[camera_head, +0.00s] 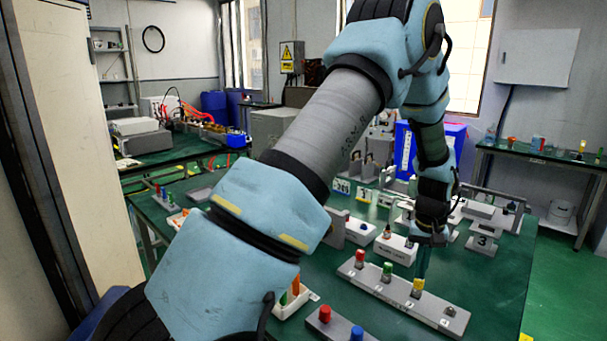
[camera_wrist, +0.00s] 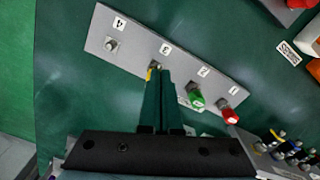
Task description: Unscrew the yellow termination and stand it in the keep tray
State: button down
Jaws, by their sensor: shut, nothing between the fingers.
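The yellow termination (camera_head: 418,286) stands at position 3 of a grey strip (camera_head: 375,287), right of a red (camera_head: 360,257) and a green (camera_head: 387,270) one. My gripper (camera_head: 422,274) points down right at the yellow termination, with its fingers closed together. In the wrist view my fingertips (camera_wrist: 162,70) cover most of position 3, and only a sliver of yellow (camera_wrist: 150,74) shows beside them. I cannot tell whether they touch it. Position 4 (camera_wrist: 111,44) is a bare metal connector. I cannot tell for sure which container is the keep tray.
A white tray (camera_head: 304,294) with green and orange pieces lies left of the strip, partly behind my arm. A grey block (camera_head: 337,328) with red and blue caps is at the front. White boxes (camera_head: 396,248) stand behind the strip.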

aim_at(417, 292)
jog(key=shift+n, duration=0.6)
jog(key=shift+a+f+b, duration=0.1)
jog(key=shift+f+b, duration=2.1)
jog(key=shift+f, duration=1.2)
jog(key=shift+w+d, duration=0.2)
jog(key=shift+w, duration=0.15)
jog(key=shift+s+d+r, duration=0.1)
jog(key=shift+s+d, duration=0.1)
jog(key=shift+d, duration=0.4)
jog(key=shift+d+p, duration=0.35)
jog(key=shift+d, duration=0.1)
jog(key=shift+s, duration=0.1)
